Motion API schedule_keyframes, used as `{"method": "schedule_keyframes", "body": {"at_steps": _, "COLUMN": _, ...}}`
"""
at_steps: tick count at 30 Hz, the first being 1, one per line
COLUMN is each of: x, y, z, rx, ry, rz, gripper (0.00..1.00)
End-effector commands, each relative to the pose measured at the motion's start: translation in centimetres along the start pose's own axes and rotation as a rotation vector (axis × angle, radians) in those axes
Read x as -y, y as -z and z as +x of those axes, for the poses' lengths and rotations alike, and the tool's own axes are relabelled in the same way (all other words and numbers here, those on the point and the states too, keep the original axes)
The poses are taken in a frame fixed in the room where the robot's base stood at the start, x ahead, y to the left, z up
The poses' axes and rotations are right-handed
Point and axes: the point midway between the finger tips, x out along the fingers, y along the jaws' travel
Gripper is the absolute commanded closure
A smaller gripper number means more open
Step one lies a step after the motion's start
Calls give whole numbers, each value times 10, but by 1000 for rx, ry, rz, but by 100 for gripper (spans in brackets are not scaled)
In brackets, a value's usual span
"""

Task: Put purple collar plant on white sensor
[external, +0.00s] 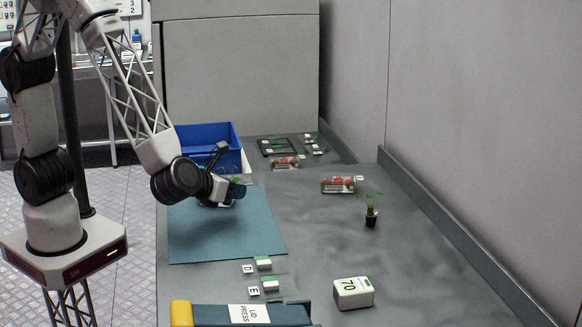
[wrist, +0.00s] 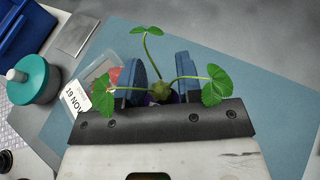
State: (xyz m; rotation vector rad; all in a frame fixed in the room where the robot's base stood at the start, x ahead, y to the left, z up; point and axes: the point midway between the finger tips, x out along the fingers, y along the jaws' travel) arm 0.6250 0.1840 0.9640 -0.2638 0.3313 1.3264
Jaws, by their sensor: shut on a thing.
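My gripper (wrist: 160,80) has two blue fingers shut on a small plant (wrist: 160,92) with three leafy stems. A sliver of purple shows low between the fingers, so this looks like the purple collar plant; its lower part is hidden. In the external view my gripper (external: 238,191) is over the upper part of the teal mat (external: 235,235), and the held plant is hard to make out. Small white blocks stand by the D card (external: 248,268) and E card (external: 253,291); I cannot tell whether either is the white sensor.
A blue crate (external: 232,157) stands behind my gripper. A clear pack with a date label (wrist: 75,100) lies by the fingers. The lid press (external: 285,315) is in front.

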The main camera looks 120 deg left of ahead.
Motion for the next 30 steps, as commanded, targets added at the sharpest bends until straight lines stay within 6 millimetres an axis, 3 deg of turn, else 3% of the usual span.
{"method": "schedule_keyframes", "body": {"at_steps": 7, "x": 10, "y": -1, "z": -2, "rx": 0, "ry": 5, "rz": 2, "gripper": 89}}
{"method": "schedule_keyframes", "body": {"at_steps": 13, "x": 40, "y": -4, "z": -7, "rx": 2, "ry": 20, "rz": 8, "gripper": 89}}
{"method": "schedule_keyframes", "body": {"at_steps": 30, "x": 195, "y": -13, "z": -52, "rx": 4, "ry": 99, "rz": 38, "gripper": 89}}
